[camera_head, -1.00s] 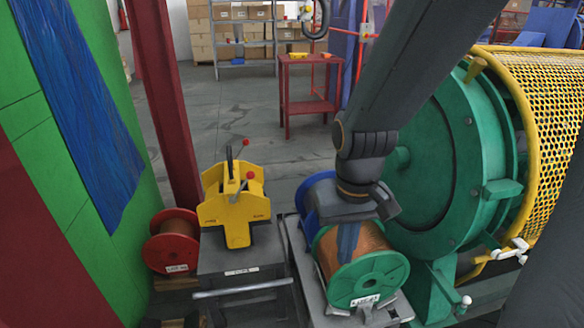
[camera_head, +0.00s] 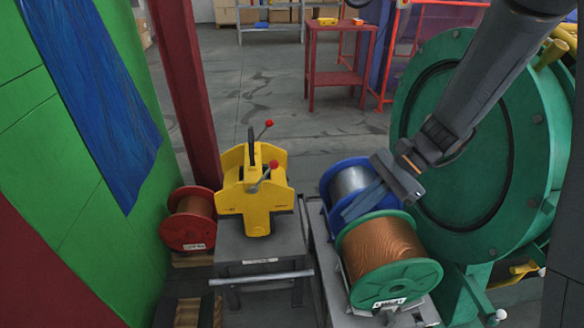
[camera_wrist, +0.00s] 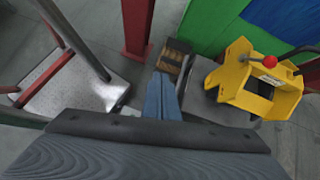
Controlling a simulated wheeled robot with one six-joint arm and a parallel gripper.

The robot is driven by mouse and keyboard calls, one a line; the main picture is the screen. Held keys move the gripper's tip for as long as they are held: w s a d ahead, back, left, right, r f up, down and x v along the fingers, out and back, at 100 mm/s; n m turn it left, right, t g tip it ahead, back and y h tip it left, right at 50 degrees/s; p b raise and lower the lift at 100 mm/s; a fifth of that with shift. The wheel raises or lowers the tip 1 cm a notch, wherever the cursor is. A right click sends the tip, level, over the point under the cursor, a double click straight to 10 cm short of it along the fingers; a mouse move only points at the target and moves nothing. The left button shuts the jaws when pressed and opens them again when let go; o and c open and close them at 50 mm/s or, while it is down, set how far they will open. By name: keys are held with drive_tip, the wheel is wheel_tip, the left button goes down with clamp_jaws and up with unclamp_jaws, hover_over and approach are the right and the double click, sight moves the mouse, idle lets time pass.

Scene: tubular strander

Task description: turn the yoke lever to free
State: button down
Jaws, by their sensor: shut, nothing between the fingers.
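The yellow yoke unit (camera_head: 257,203) stands upright on a grey stand, left of centre. It has two levers with red knobs: an upper one (camera_head: 263,130) and a lower one (camera_head: 263,178). Which one is the yoke lever, and its free mark, I cannot tell. In the wrist view the yoke (camera_wrist: 242,90) is at the right, with a red knob (camera_wrist: 270,61) on its lever. My gripper (camera_head: 348,210) is shut and empty, pointing left, right of the yoke and apart from it. Its fingers (camera_wrist: 161,85) are together in the wrist view.
A copper reel with green flanges (camera_head: 380,247) and a blue reel (camera_head: 350,182) stand by my gripper. A green machine drum (camera_head: 455,165) is at the right. A red reel (camera_head: 192,222), a dark red post (camera_head: 183,90) and a green wall flank the left.

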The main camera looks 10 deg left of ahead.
drive_tip(key=w+a+f+m+t+y, duration=0.2)
drive_tip(key=w+m+y, duration=0.25)
drive_tip(key=w, duration=0.35)
drive_tip(key=w+a+f+m+t+y, duration=0.1)
drive_tip(key=w+a+m+t+y, duration=0.15)
drive_tip(key=w+m, duration=0.35)
drive_tip(key=w+a+p, duration=0.3)
drive_tip(key=a+p, duration=0.1)
drive_tip(key=a, duration=0.8)
drive_tip(key=shift+a+f, duration=0.15)
drive_tip(key=shift+f, duration=0.15)
drive_tip(key=shift+r+n, duration=0.15)
drive_tip(key=shift+n, duration=0.2)
